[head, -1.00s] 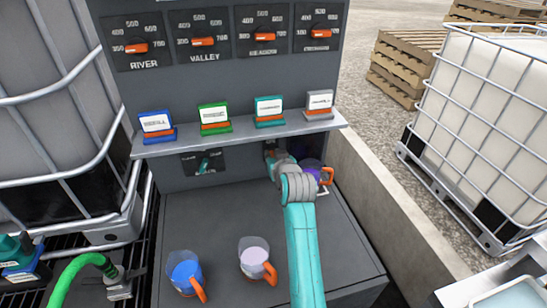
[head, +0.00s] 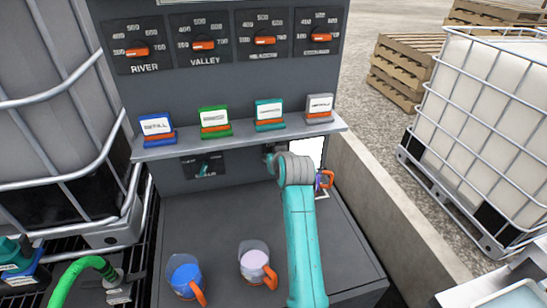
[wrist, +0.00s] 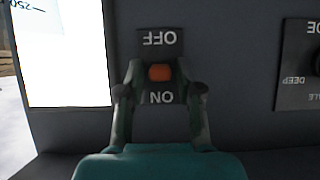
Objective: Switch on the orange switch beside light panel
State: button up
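The orange switch (wrist: 160,72) sits on a dark plate in the wrist view, between an upside-down OFF label above and an ON label below. It lies slightly nearer ON. My gripper (wrist: 158,68) has its two fingers apart, one on each side of the switch; I cannot tell whether they touch it. The light panel (wrist: 67,52) glows white at the left of the wrist view. It also shows lit in the head view (head: 307,151), under the shelf and partly behind my arm. In the head view the switch is hidden by my gripper (head: 268,154).
A shelf (head: 240,134) with several coloured label blocks runs above. A dial plate (head: 204,168) is left of my gripper. Two jugs (head: 186,275) (head: 255,262) stand on the counter front; an orange-handled vessel (head: 326,180) is partly hidden below the panel.

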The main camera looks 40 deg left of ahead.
dwell(0.3)
jog(key=v, duration=1.2)
